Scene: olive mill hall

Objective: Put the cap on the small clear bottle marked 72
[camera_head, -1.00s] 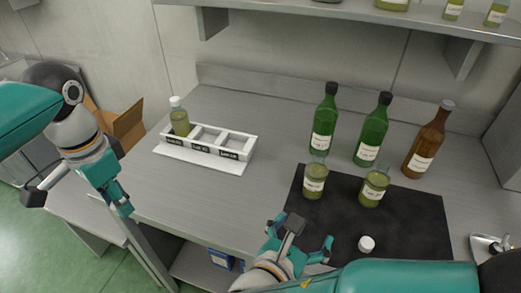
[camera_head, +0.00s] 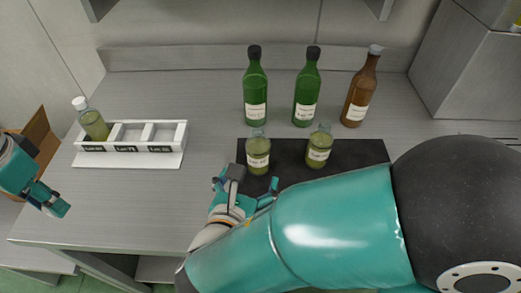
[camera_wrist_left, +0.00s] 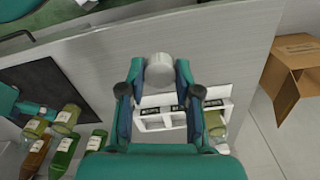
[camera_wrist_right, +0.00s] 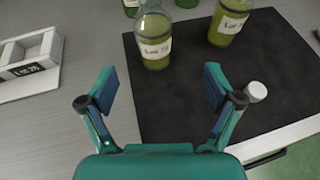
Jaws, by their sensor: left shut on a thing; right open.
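Two small clear bottles with green-yellow liquid stand uncapped on the black mat (camera_wrist_right: 195,100): a left one (camera_head: 258,157) and a right one (camera_head: 319,150). The left bottle's label (camera_wrist_right: 155,48) seems to read Lot 7-something; its last digit is unclear. My right gripper (camera_wrist_right: 160,78) is open and empty, just in front of the left bottle. My left gripper (camera_head: 52,204) is off the bench's left side, shut on a white cap (camera_wrist_left: 160,68). Another white cap (camera_wrist_right: 256,91) lies near the mat's front edge, hidden behind my right arm in the head view.
A white rack (camera_head: 172,158) with labelled slots holds one capped bottle (camera_head: 93,124) in its left slot; its other slots are empty. Two green bottles (camera_head: 255,90) (camera_head: 306,90) and a brown bottle (camera_head: 360,90) stand behind the mat. Bench between rack and mat is clear.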

